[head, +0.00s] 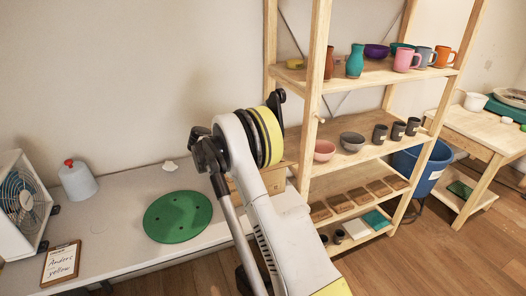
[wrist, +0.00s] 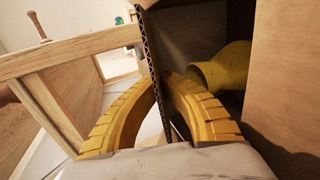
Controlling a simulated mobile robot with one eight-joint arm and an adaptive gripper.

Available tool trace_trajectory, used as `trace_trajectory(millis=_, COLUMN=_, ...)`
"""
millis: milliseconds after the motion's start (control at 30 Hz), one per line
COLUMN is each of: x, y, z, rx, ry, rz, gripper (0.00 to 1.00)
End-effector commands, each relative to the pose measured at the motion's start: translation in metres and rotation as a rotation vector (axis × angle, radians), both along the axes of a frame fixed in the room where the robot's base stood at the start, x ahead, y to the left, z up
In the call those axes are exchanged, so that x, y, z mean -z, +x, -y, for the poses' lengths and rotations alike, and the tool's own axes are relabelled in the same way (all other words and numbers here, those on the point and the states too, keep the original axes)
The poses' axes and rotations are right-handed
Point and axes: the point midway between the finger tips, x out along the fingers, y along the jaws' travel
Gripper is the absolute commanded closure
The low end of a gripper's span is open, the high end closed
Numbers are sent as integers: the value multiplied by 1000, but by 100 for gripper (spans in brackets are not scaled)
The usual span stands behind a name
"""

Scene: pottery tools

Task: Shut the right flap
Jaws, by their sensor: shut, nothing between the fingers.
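In the wrist view, the two curved yellow fingers of my gripper (wrist: 165,84) come together, shut and empty. A thin corrugated cardboard edge (wrist: 150,50) runs upright at the fingertips; I cannot tell whether they touch. Right of it is a dark box interior (wrist: 195,35) with a yellow rounded object (wrist: 222,68) inside. A plain brown panel (wrist: 287,75) stands open along the right side; I cannot tell whether it is the right flap or a box wall. In the head view, a tan box (head: 274,180) shows partly behind my arm, and the fingers are hidden.
A wooden frame with a knob (wrist: 70,60) stands close on the left in the wrist view. In the head view, a green disc (head: 178,216), clipboard (head: 61,263) and fan (head: 20,205) sit on the table. A wooden shelf (head: 312,90) with pottery stands close behind my arm.

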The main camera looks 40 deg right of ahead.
Motion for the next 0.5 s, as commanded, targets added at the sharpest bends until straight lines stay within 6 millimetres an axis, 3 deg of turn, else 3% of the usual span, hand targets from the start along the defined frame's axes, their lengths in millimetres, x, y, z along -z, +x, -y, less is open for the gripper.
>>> trace_trajectory(millis=367, x=0, y=0, z=1, rx=1, ry=-3, rz=-1, gripper=100)
trace_trajectory(millis=433, x=0, y=0, z=1, rx=1, ry=-3, rz=-1, gripper=82)
trace_trajectory(millis=467, x=0, y=0, z=1, rx=1, ry=-2, rz=-1, gripper=76)
trace_trajectory(millis=500, x=0, y=0, z=1, rx=1, ry=-2, rz=-1, gripper=76)
